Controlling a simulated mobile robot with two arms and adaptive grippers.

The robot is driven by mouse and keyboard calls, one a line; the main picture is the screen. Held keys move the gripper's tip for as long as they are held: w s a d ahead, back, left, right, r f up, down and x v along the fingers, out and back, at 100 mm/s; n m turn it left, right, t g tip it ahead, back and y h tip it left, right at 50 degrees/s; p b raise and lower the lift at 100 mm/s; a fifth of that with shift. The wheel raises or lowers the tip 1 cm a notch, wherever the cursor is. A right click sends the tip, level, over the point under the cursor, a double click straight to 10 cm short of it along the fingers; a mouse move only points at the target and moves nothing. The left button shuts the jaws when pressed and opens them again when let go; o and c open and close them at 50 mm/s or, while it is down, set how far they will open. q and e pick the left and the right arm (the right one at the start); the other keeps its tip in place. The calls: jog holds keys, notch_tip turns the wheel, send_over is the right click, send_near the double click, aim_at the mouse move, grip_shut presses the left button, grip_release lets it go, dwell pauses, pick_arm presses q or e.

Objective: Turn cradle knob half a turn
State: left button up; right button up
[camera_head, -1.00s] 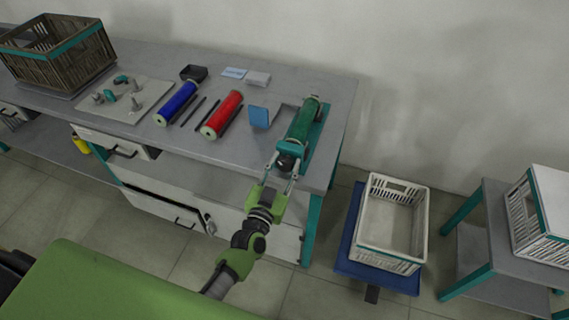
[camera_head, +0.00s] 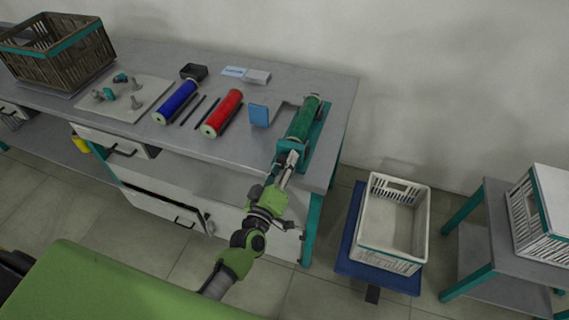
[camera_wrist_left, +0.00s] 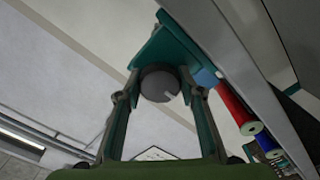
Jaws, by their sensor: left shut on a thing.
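The cradle (camera_head: 317,139) is a teal frame near the right end of the bench, with a green bobbin (camera_head: 304,116) lying in it. My left gripper (camera_head: 286,164) reaches the cradle's near end and is shut on the knob, a finger on each side. In the head view the gripper hides the knob. In the left wrist view the fingers (camera_wrist_left: 160,98) look rolled relative to the bench. My right gripper is not in view.
A red bobbin (camera_head: 222,113) and a blue bobbin (camera_head: 176,102) lie left of the cradle. A small blue panel (camera_head: 259,115) stands close beside it. A brown crate (camera_head: 57,52) is far left. A white crate (camera_head: 391,222) stands low on the right.

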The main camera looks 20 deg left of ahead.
pick_arm(q)
jog(key=n+b, duration=0.1)
jog(key=n, duration=0.3)
jog(key=shift+f+n, duration=0.15)
jog(key=shift+n, duration=0.15)
jog(key=n+b, duration=0.1)
jog(key=n, duration=0.3)
jog(key=shift+n, duration=0.3)
jog(key=n+b, duration=0.1)
jog(key=n, duration=0.3)
jog(key=shift+n+b, duration=0.3)
jog(key=shift+b, duration=0.05)
jog(key=shift+n+b, duration=0.45)
jog(key=shift+n, duration=1.35)
jog(key=o, duration=1.1)
jog(key=shift+s, duration=0.1)
